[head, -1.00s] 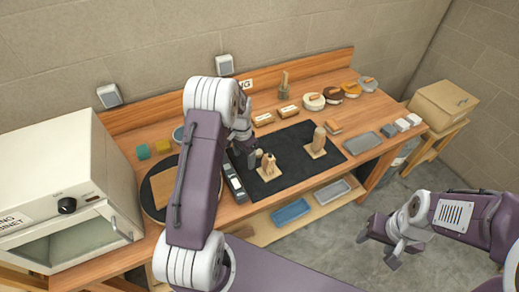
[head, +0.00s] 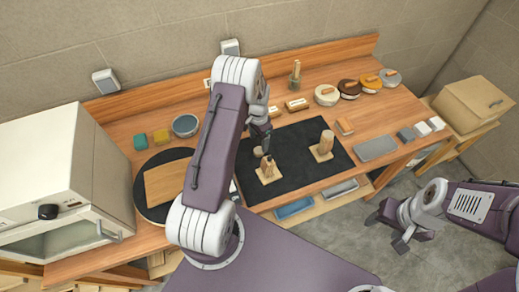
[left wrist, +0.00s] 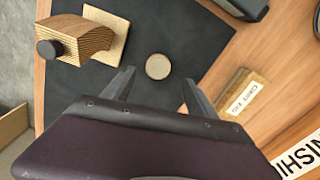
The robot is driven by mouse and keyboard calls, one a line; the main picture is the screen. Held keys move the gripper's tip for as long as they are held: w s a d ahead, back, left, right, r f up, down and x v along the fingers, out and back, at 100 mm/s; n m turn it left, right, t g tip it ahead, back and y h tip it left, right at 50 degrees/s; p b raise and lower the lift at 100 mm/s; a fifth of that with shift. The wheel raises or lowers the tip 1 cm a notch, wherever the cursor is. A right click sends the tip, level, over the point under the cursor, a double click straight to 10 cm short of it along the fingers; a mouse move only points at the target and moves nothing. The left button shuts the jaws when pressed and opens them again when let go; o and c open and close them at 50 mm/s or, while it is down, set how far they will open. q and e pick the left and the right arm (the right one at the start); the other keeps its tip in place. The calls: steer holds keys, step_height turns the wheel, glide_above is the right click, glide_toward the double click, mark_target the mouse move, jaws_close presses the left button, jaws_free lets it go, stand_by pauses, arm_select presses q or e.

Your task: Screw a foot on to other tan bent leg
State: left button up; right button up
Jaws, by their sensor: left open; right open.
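One tan bent leg (head: 268,170) stands on a square base on the black mat, with a dark round foot (left wrist: 50,48) on its end. The other tan bent leg (head: 326,145) stands on its own base further right; I see no dark foot on it. My left gripper (head: 264,146) is open above the mat, just behind the first leg. In the left wrist view a small round disc (left wrist: 158,66) with a tan face and grey rim lies on the mat, ahead of the open fingertips. My right gripper (head: 392,232) is open and empty, off the bench's front right.
A labelled block (left wrist: 240,92) lies beside the mat (left wrist: 200,35). Several round tins (head: 327,95) line the bench's back. A white oven-like cabinet (head: 40,170) stands left, near a dark turntable (head: 150,212). A grey tray (head: 376,148) lies right of the mat.

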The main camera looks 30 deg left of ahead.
mark_target(259, 150)
arm_select(q)
steer(key=shift+w+f, duration=0.1)
steer(key=shift+f, duration=0.05)
steer(key=shift+s+r, duration=0.2)
steer(key=shift+s, duration=0.25)
steer(key=f, duration=0.1)
steer(key=f+p, duration=0.1)
steer(key=f, duration=0.1)
steer(key=f+p, duration=0.1)
steer(key=f, duration=0.1)
steer(key=shift+w+d, duration=0.2)
steer(key=shift+w, duration=0.1)
steer(key=shift+f, duration=0.2)
steer(key=shift+s, duration=0.15)
arm_select(e)
steer(key=r, duration=0.2)
steer(key=shift+s+r, duration=0.3)
steer(key=shift+r, duration=0.1)
arm_select(q)
steer(key=c, duration=1.4)
steer(key=shift+r, duration=0.1)
